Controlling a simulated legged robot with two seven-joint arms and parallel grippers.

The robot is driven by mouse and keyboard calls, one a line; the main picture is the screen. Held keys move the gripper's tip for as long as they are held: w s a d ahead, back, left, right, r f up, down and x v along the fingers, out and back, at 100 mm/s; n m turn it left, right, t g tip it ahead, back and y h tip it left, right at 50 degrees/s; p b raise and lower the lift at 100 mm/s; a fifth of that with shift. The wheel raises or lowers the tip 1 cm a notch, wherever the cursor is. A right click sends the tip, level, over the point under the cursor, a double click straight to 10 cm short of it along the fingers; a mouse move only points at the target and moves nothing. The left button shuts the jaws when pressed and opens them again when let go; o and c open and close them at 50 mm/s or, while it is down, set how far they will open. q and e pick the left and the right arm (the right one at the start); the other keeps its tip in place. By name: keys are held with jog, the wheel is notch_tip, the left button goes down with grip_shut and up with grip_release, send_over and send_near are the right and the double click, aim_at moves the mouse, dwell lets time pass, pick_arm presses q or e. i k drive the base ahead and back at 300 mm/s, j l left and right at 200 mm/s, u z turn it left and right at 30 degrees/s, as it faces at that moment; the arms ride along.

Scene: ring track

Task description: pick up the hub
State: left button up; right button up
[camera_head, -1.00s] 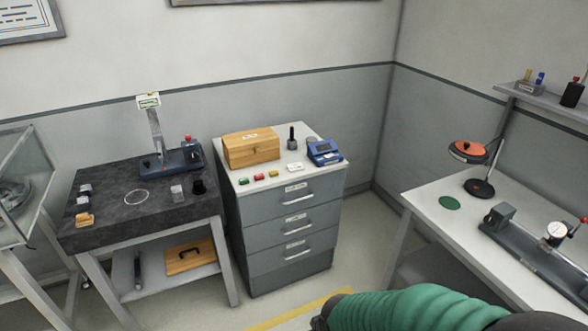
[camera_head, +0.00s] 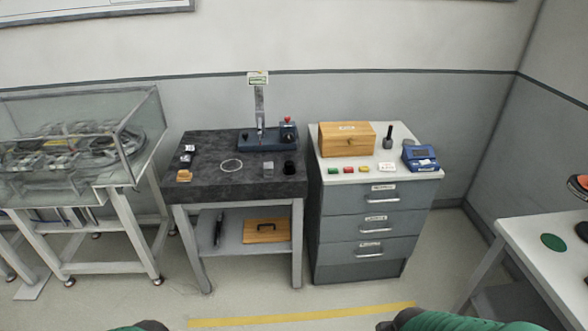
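I cannot tell for certain which thing is the hub. On the dark stone-topped table are a small black cylinder (camera_head: 289,167), a small grey block (camera_head: 268,169), and a white ring outline (camera_head: 231,167) on the surface. A dark upright piece on a round grey base (camera_head: 388,138) stands on the drawer cabinet. Green parts of my two arms show at the bottom edge, well below and apart from these things. Neither gripper is in view.
The stone table (camera_head: 213,187) also bears a blue-grey stand (camera_head: 266,139). The drawer cabinet (camera_head: 348,216) bears a wooden box (camera_head: 346,139) and a blue device (camera_head: 420,157). A glass case (camera_head: 75,130) stands left, a white bench (camera_head: 552,225) right. Floor before the tables is clear.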

aim_at(289, 169)
jog(key=i+j, duration=0.15)
jog(key=i, duration=0.4)
jog(key=i+j, duration=0.1)
jog(key=i, duration=0.45)
jog(key=i+j, duration=0.15)
jog(key=i, duration=0.4)
jog(key=i+j, duration=0.1)
jog(key=i, duration=0.4)
